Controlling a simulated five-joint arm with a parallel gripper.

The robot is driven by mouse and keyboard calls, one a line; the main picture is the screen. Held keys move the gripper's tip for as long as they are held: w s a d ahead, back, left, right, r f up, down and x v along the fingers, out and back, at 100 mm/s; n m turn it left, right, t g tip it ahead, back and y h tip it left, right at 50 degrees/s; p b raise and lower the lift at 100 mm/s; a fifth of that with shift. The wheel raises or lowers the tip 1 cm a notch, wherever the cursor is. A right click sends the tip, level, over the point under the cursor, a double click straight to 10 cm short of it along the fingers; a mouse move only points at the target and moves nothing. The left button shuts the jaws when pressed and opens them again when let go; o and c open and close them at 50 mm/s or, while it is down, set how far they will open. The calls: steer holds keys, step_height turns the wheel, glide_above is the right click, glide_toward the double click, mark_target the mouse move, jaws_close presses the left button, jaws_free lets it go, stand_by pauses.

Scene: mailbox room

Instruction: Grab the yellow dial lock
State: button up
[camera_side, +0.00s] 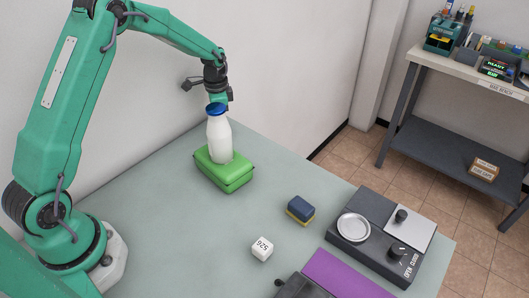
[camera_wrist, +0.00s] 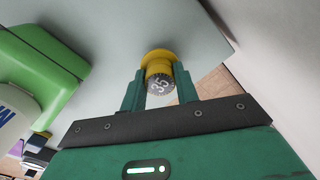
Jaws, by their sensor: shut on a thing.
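The yellow dial lock (camera_wrist: 157,56) shows in the wrist view, with a dark round dial marked 35 on a yellow base. My gripper (camera_wrist: 159,76) has one green finger on each side of the lock and is shut on it. In the side view my gripper is at the far end of the table, behind the white bottle, which hides the fingers and the lock. I cannot tell from these views whether the lock touches the table.
The white bottle (camera_side: 219,139) with a blue cap stands on a green case (camera_side: 229,175), close beside my gripper. The wall is just behind. A blue-and-yellow block (camera_side: 299,210), a white numbered cube (camera_side: 262,248) and a dark control panel (camera_side: 351,252) lie nearer the front right.

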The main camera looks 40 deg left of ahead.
step_height(320, 180, up, 6)
steer(key=shift+f, duration=0.2)
steer(key=d, duration=1.9)
steer(key=shift+d+f, duration=0.2)
steer(key=shift+d, duration=0.1)
